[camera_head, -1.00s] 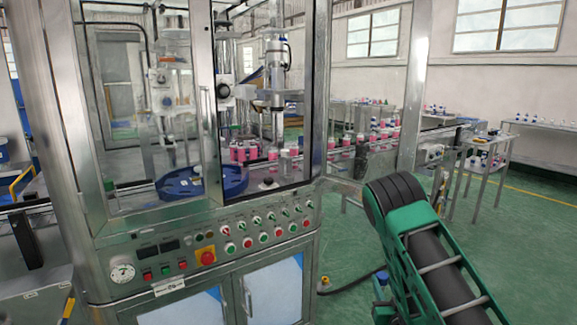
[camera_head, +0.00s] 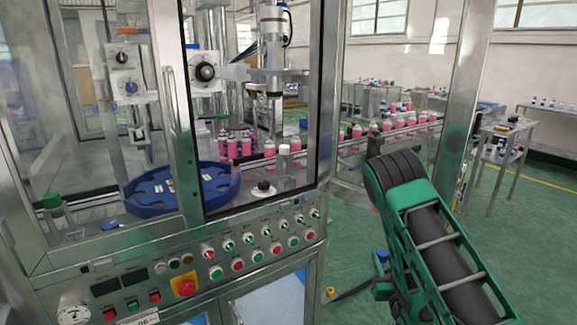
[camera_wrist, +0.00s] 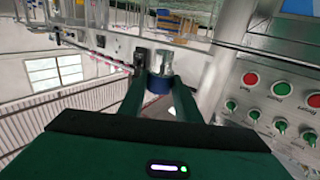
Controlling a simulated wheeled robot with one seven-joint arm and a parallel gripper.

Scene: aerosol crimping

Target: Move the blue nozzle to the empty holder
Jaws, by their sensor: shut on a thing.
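In the wrist view, my gripper (camera_wrist: 158,92) has its two dark green fingers on either side of a small blue part (camera_wrist: 159,85), which I take to be the blue nozzle. A shiny clear or metallic piece (camera_wrist: 163,62) shows just above it in the picture. Their exact contact is blurred. In the head view my green arm fills the lower right, and I cannot make out the fingers there. I cannot tell which fixture is the empty holder.
The machine's open front shows a blue round plate (camera_head: 215,187) and a small black-topped fixture (camera_head: 264,189). Pink bottles (camera_head: 247,146) stand on the conveyor. The button panel (camera_head: 262,245) lies below. A metal side table (camera_head: 497,130) stands at right, with open green floor in front.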

